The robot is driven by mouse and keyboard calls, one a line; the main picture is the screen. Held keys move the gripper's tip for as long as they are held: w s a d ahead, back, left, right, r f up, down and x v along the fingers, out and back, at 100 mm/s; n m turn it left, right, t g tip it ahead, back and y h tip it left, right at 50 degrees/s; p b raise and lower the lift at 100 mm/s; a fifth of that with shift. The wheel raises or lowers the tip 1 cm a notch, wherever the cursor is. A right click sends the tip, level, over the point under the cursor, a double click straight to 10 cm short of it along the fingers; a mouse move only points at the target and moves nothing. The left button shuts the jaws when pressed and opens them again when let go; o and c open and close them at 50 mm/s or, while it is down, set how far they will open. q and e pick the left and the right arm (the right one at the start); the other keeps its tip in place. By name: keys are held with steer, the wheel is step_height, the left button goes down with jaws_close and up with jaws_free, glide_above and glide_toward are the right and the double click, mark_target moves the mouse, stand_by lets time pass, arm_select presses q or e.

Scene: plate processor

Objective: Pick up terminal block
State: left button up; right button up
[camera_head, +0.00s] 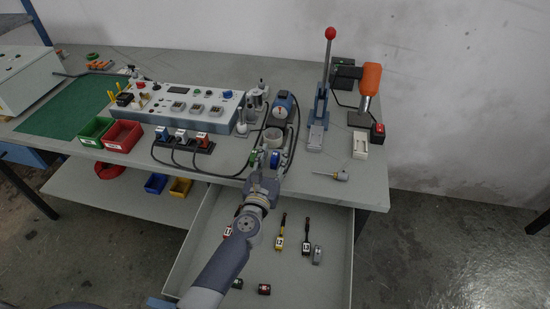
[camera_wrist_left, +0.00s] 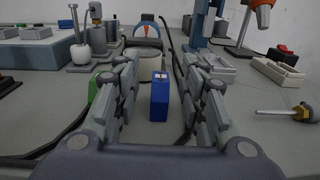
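A small blue terminal block (camera_wrist_left: 159,97) stands upright on the tabletop in the left wrist view. It also shows in the head view (camera_head: 275,159), just beyond my left gripper (camera_head: 263,178). In the wrist view my left gripper (camera_wrist_left: 162,112) is open, with one finger on each side of the blue block and a gap on both sides. A green block (camera_wrist_left: 94,88) shows partly behind the left finger. It is also at the left of the gripper in the head view (camera_head: 253,160). My right gripper is not in view.
A white cylinder (camera_wrist_left: 142,60) and black cables stand close behind the blue block. A yellow-handled screwdriver (camera_head: 341,175) lies to the right. A lever press (camera_head: 320,110) stands behind. An open drawer (camera_head: 330,271) with several tools is below the table edge.

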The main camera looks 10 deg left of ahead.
arm_select(q)
steer(key=shift+w+f, duration=0.1)
steer(key=shift+w, duration=0.8)
jaws_close()
